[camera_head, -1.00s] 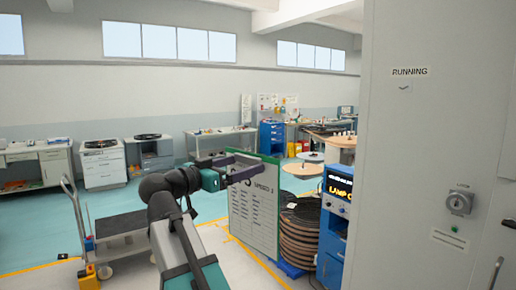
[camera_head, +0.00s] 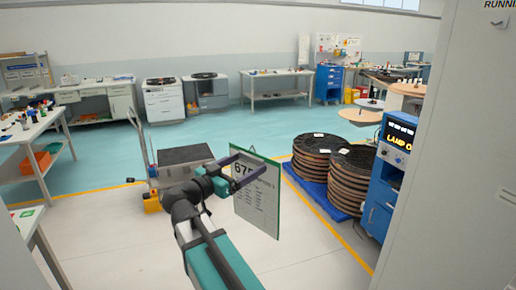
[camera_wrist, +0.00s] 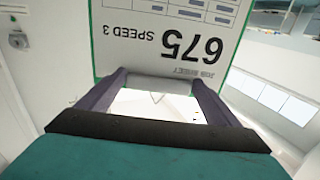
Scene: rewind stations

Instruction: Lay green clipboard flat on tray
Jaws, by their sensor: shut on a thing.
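The green clipboard (camera_head: 257,205) hangs upright in my gripper (camera_head: 248,166), in the middle of the head view. It carries a white sheet with "675" in large print, and its green edge shows. In the wrist view the clipboard (camera_wrist: 165,58) fills the top middle, its print upside down. The two dark purple fingers of my gripper (camera_wrist: 158,85) are shut on its clip end. I cannot make out a tray for certain in either view.
Stacked reels (camera_head: 352,185) stand on a blue pallet right of the clipboard. A blue machine (camera_head: 384,190) and a grey cabinet (camera_head: 460,180) are further right. A flat cart (camera_head: 186,154) stands behind my arm. A bench edge (camera_head: 40,245) is at lower left.

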